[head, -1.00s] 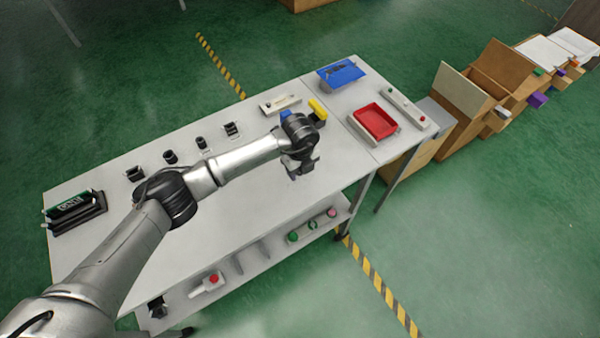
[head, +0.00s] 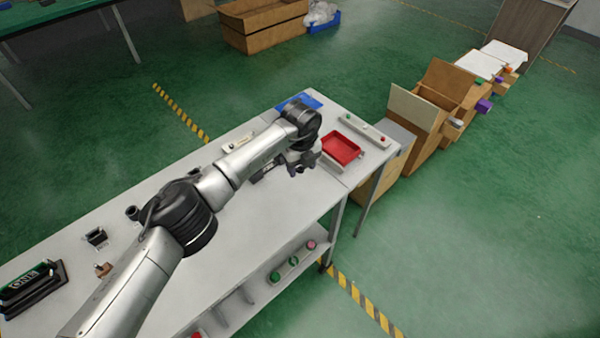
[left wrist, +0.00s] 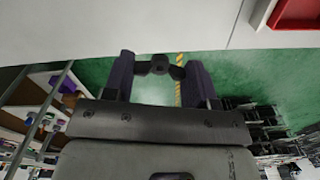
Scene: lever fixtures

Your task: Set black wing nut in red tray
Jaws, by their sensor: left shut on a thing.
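The black wing nut (left wrist: 160,65) is between the two fingers of my left gripper (left wrist: 161,72) in the left wrist view, with a wing toward each finger. The gripper is shut on it. In the head view my left gripper (head: 302,168) is over the table, just left of the red tray (head: 341,148); the nut is too small to make out there. The tray looks empty from here. Its corner also shows at the top right of the left wrist view (left wrist: 298,14). My right gripper is not in view.
A blue bin (head: 304,101) stands behind my wrist, partly hidden. A button panel (head: 364,131) lies beyond the tray. Small black fixtures (head: 96,237) stand on the left part of the white table (head: 262,228). Cardboard boxes (head: 425,105) stand right of the table.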

